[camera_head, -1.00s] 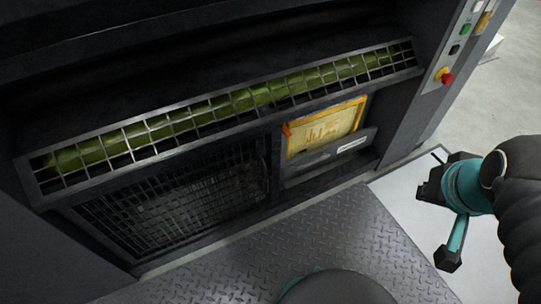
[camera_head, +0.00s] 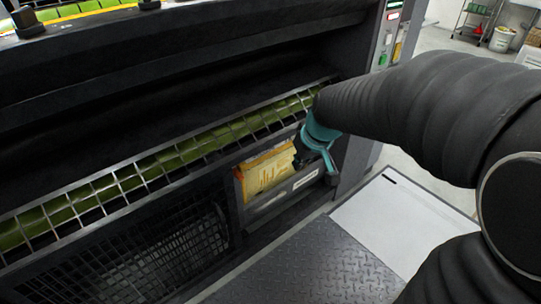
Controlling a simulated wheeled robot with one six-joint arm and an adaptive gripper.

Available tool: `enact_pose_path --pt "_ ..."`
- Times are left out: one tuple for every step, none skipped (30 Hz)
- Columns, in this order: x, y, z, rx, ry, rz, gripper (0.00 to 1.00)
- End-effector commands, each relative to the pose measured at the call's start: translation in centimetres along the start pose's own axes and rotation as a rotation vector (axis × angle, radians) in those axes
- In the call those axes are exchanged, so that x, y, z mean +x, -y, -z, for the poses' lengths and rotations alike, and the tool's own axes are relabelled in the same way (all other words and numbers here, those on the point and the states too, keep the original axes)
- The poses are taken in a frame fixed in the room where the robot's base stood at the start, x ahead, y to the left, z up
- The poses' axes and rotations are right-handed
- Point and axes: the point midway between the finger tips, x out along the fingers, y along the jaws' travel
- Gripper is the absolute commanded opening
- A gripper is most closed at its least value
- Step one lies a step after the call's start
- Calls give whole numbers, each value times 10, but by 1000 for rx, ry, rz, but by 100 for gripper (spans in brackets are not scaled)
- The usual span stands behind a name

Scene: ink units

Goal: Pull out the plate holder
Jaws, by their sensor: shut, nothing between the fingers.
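What looks like the plate holder (camera_head: 285,200) is a dark tray with a white label on its front, low in the machine's face in the head camera view. A yellow plate or folder (camera_head: 264,174) with an orange edge leans in it. My gripper (camera_head: 304,156), with teal parts, is at the right end of the yellow plate, above the tray's front. Its fingers are shut and empty. They are small and dark here, and I cannot tell whether they touch the plate or tray. My gripper and black arm hide the holder's upper right corner.
A metal grid guard (camera_head: 124,179) over a green roller runs above the holder. A dark mesh panel (camera_head: 165,255) is to its left. A diamond-plate step (camera_head: 310,265) and pale floor panel (camera_head: 395,222) lie in front. A button panel (camera_head: 388,38) stands at the machine's right edge.

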Motion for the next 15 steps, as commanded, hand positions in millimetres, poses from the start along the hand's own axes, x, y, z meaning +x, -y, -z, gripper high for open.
enact_pose_path --pt "21 -4 7 -16 13 12 0" --pt "32 -6 12 -28 15 17 0" --pt "46 -9 18 -43 19 25 0" --pt "58 -11 22 -55 22 30 0" --pt "69 -13 26 -67 25 34 0" --pt "85 -16 31 -81 29 41 0" --pt "97 -18 34 -93 32 45 0" --pt "109 -20 36 -103 35 49 0" --pt "124 -22 40 -117 38 54 0" --pt "136 -24 42 -128 41 56 0" --pt "147 -26 43 -137 43 60 0" --pt "160 -28 45 -149 46 63 0" --pt "170 -30 46 -157 48 65 0" --pt "180 -31 46 -165 51 67 0" --pt "191 -33 47 -174 54 70 0"
